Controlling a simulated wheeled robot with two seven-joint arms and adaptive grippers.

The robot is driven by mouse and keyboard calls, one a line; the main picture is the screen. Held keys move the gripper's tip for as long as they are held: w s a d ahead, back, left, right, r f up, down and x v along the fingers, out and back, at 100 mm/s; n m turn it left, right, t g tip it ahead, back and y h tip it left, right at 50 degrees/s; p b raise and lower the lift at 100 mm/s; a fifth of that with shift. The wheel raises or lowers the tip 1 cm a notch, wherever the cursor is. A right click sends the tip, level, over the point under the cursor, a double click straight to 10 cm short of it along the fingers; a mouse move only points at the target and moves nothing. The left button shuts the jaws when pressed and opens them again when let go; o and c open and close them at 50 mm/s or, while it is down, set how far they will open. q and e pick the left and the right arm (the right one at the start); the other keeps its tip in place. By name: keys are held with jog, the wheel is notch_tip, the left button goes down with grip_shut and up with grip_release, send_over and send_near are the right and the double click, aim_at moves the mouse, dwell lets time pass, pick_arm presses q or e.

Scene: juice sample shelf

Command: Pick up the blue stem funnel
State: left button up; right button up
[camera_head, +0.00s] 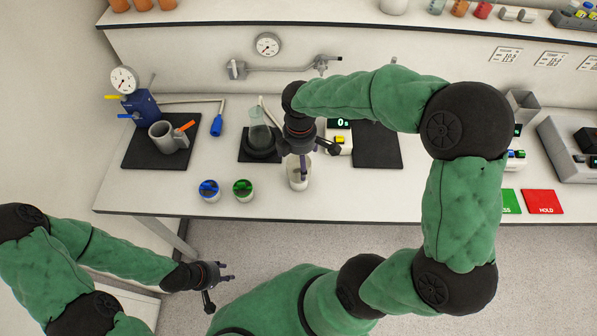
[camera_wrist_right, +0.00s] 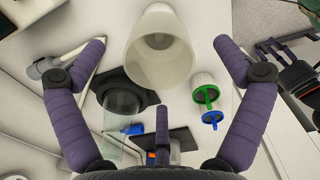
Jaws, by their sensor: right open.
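A small pot with a blue ring and dark top (camera_head: 208,188) stands near the front edge of the bench; it may hold the blue stem funnel, but its stem cannot be made out. Its blue part shows small in the right wrist view (camera_wrist_right: 212,117). A like pot with a green ring (camera_head: 242,187) stands just right of it. My right gripper (camera_head: 312,160) is open above a pale, open-topped cup (camera_head: 298,178). The cup lies between the spread fingers in the right wrist view (camera_wrist_right: 160,50). My left gripper (camera_head: 220,281) is open and empty, below the bench's front edge.
A glass flask (camera_head: 261,134) stands on a dark base behind the pots. A blue-handled tool (camera_head: 217,124) and a gauge stand with a grey mug (camera_head: 163,137) are at left. A dark mat (camera_head: 376,148), green pad (camera_head: 508,201) and red HOLD pad (camera_head: 542,202) are at right.

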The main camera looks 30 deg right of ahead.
notch_tip(320, 180, down, 5)
jog(key=shift+d+f+b, duration=0.1)
jog(key=shift+d+b, duration=0.05)
jog(key=shift+b, duration=0.4)
jog(key=c, duration=1.3)
